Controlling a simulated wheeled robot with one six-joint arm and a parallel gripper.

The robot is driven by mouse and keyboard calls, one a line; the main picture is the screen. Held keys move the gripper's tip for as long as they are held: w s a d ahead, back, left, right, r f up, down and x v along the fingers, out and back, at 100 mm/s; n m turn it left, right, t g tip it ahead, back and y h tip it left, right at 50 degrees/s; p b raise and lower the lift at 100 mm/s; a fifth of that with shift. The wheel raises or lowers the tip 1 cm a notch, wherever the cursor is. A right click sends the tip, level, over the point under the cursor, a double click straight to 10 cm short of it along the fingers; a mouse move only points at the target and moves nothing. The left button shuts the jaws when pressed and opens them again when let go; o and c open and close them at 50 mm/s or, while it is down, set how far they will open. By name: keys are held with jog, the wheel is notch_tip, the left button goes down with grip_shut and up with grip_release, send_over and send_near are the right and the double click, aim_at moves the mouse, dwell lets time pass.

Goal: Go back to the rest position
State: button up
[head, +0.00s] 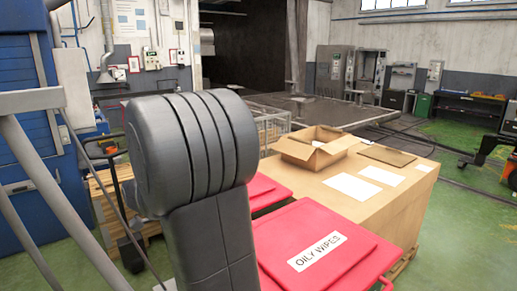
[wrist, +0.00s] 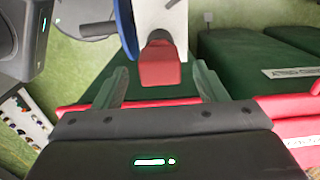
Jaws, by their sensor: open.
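My gripper (wrist: 160,74) shows in the wrist view with its two fingers spread wide apart. It is open, and nothing is held between the fingers. A red block-like part (wrist: 158,68) on a white body shows beyond the gap between the fingertips; I cannot tell what it is. In the head view my dark arm link stands upright in the foreground and hides part of the scene. My gripper is not visible in the head view.
A red bin lid labelled OILY WIPES (head: 318,250) is right of my arm, with another red lid (head: 262,190) behind it. Beyond stands a large brown crate (head: 405,205) carrying an open cardboard box (head: 313,147) and papers. Green floor (head: 465,240) is clear at right.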

notch_tip(320, 180, down, 2)
jog(key=shift+f, duration=0.1)
jog(key=shift+d, duration=0.1)
dwell(0.4)
